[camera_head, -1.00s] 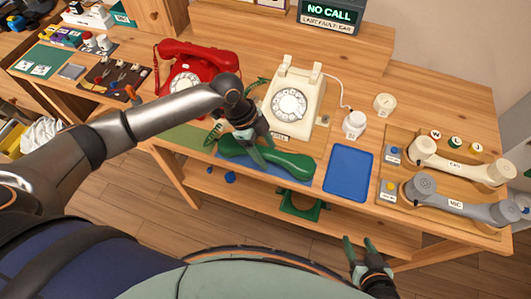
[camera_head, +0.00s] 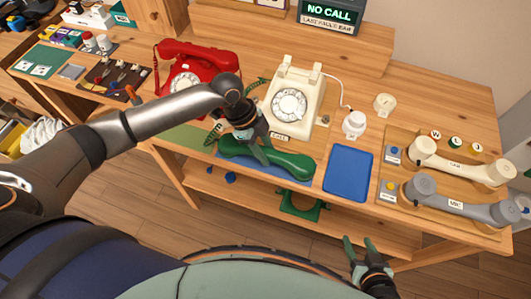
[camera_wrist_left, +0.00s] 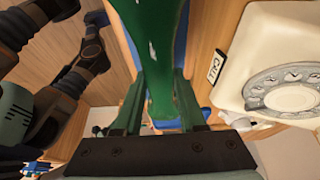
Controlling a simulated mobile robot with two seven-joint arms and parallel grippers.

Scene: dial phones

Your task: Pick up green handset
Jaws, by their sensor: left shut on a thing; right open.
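The green handset (camera_head: 285,163) lies along the front edge of the wooden table, below the cream dial phone (camera_head: 292,102). My left gripper (camera_head: 254,153) reaches down from above and is shut on the handset's grip. In the left wrist view the green handset (camera_wrist_left: 160,60) runs between the two fingers (camera_wrist_left: 160,105), with the cream phone (camera_wrist_left: 290,70) to the right. Whether the handset is clear of the surface cannot be told. My right gripper (camera_head: 361,251) is open and empty, in front of the table's front edge.
A blue mat (camera_head: 348,172) lies right of the handset. A tray (camera_head: 383,187) at the right holds a cream handset (camera_head: 458,164) and a grey handset (camera_head: 460,203). A red phone (camera_head: 190,68) stands at the left.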

